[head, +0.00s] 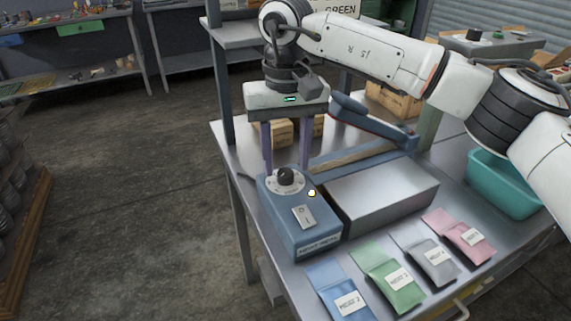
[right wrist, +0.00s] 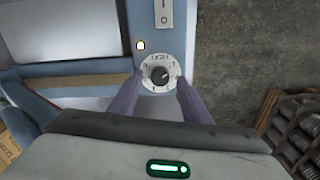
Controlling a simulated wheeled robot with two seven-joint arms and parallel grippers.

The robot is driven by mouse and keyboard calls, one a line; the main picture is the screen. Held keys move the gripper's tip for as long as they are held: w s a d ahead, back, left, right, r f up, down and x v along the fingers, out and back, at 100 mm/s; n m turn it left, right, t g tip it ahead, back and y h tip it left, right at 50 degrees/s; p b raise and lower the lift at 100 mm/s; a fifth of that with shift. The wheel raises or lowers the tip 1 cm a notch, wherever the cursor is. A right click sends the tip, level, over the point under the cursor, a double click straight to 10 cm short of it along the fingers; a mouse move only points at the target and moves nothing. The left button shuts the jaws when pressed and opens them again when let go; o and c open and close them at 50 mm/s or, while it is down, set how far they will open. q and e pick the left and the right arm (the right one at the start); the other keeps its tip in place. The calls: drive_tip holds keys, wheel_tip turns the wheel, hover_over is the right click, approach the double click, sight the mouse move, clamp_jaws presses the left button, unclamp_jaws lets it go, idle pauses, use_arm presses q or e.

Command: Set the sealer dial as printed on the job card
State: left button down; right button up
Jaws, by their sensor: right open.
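The blue sealer (head: 285,223) stands on the metal bench with a black dial knob (head: 286,176) on a pale round scale. The knob also shows in the right wrist view (right wrist: 159,75); its setting and the scale marks are too small to read surely. My right gripper (head: 286,166) points down with its two purple fingers apart, one on each side of the knob. It is open and its fingers look clear of the knob. A white sign (head: 340,9) reading "GREEN" is partly hidden by my right arm; I cannot tell if it is the job card. My left gripper is out of view.
The sealer carries a switch (head: 304,216) and a small pale lamp (head: 312,193). Its blue lever arm (head: 375,124) is raised behind. Blue (head: 338,290), green (head: 388,279), grey and pink pouches lie in front. A teal bin (head: 502,184) stands at right.

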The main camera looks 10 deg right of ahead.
wheel_tip(320, 180, down, 2)
drive_tip(key=shift+f, duration=0.1)
drive_tip(key=c, duration=1)
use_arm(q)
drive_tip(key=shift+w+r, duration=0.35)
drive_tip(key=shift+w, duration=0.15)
use_arm(e)
drive_tip(key=shift+c, duration=0.2)
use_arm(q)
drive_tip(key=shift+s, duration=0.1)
use_arm(e)
drive_tip(key=shift+m, duration=0.3)
